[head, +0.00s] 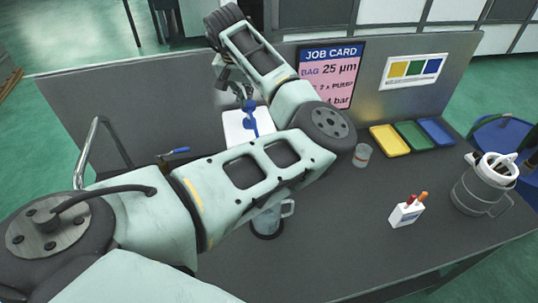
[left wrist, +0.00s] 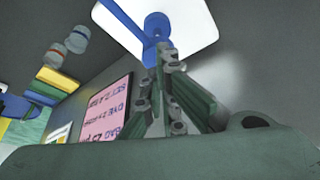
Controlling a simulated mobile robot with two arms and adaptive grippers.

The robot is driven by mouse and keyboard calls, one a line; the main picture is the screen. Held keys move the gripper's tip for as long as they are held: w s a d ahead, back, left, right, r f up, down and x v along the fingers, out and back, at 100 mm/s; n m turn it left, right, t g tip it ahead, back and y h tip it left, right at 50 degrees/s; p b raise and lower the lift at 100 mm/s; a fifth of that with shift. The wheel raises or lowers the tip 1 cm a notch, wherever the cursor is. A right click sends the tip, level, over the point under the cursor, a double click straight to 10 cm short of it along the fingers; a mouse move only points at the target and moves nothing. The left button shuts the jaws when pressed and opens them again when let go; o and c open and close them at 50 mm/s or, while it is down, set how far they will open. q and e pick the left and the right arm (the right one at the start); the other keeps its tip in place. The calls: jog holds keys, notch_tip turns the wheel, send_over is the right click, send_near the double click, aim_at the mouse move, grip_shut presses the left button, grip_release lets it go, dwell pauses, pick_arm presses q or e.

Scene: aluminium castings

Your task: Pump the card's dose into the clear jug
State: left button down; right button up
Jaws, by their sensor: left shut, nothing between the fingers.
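The white dosing container (head: 236,128) with a blue pump head (head: 249,106) stands near the back panel; its lower part is behind my left arm. My left gripper (head: 236,92) is shut and empty at the pump. In the left wrist view its fingers (left wrist: 163,58) overlap the blue pump head (left wrist: 157,24); I cannot tell whether they touch it. The clear jug (head: 268,222) stands on the table, partly hidden by my left arm; its contents are not clear. The pink job card (head: 338,80) on the panel includes a "2 x PUMP" line, partly covered. My right gripper is not in view.
Yellow (head: 389,140), green (head: 414,135) and blue (head: 437,131) trays lie at the back right. A small cup (head: 362,155), a white marker holder (head: 406,214) and a large handled vessel (head: 478,190) stand on the right. A bent metal pipe (head: 87,150) rises at left.

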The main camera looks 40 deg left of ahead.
pick_arm(q)
notch_tip(320, 180, up, 4)
jog(key=p, duration=0.4)
jog(key=shift+r+p, duration=0.2)
jog(key=shift+p, duration=0.1)
jog(key=shift+r, duration=0.85)
